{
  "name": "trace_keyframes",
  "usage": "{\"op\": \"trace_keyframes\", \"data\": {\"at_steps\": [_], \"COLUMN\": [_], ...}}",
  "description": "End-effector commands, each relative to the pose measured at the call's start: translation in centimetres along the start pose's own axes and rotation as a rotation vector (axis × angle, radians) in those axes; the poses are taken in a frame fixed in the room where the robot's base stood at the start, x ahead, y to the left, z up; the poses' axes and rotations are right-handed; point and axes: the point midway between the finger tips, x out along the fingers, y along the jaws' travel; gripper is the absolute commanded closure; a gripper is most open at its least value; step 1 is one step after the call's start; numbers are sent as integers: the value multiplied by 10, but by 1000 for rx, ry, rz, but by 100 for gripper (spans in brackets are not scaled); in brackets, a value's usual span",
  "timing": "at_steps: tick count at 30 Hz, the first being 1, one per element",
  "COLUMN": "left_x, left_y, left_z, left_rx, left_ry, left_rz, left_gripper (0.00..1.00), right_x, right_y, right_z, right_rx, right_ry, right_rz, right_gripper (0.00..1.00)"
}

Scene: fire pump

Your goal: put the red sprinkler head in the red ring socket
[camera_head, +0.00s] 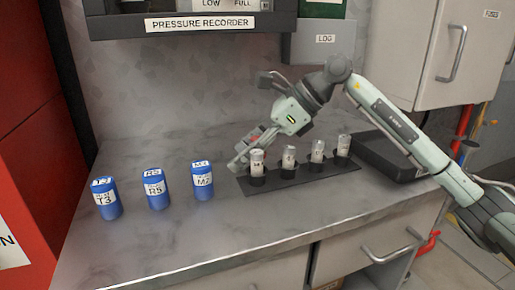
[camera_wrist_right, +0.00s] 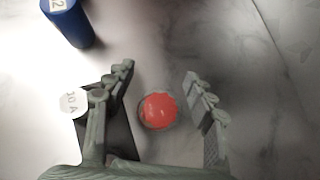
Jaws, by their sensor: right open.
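A round red piece (camera_wrist_right: 158,110) with a pale, clear-looking rim shows in the wrist view; it looks like the red sprinkler head seen from above. My right gripper (camera_wrist_right: 159,72) is open, with one finger on each side of the red piece and a gap to both. In the head view my right gripper (camera_head: 240,160) is low over the counter, behind the left end of the black rack, and mostly hides the red piece. I cannot make out the red ring socket in either view. My left gripper is not in view.
A black rack (camera_head: 316,178) holds several pale cylinders, one close beside my right gripper. Blue cans T3 (camera_head: 105,198), R5 (camera_head: 156,189) and M2 (camera_head: 202,181) stand to the left. A dark tray (camera_head: 388,158) is at right.

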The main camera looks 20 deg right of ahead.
Motion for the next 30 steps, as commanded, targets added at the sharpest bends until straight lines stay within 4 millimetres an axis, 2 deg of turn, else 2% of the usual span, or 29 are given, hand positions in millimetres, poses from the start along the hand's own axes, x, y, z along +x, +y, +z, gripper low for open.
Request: {"op": "trace_keyframes", "data": {"at_steps": [3,16,30], "left_x": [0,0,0], "left_y": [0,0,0], "left_z": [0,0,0], "left_rx": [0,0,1], "left_ry": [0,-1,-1], "left_rz": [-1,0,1], "left_gripper": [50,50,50], "right_x": [0,0,-2], "right_y": [0,0,0], "right_z": [0,0,1], "right_rx": [0,0,-1], "right_ry": [0,1,0], "right_rz": [0,0,0], "right_gripper": [48,100,100]}}
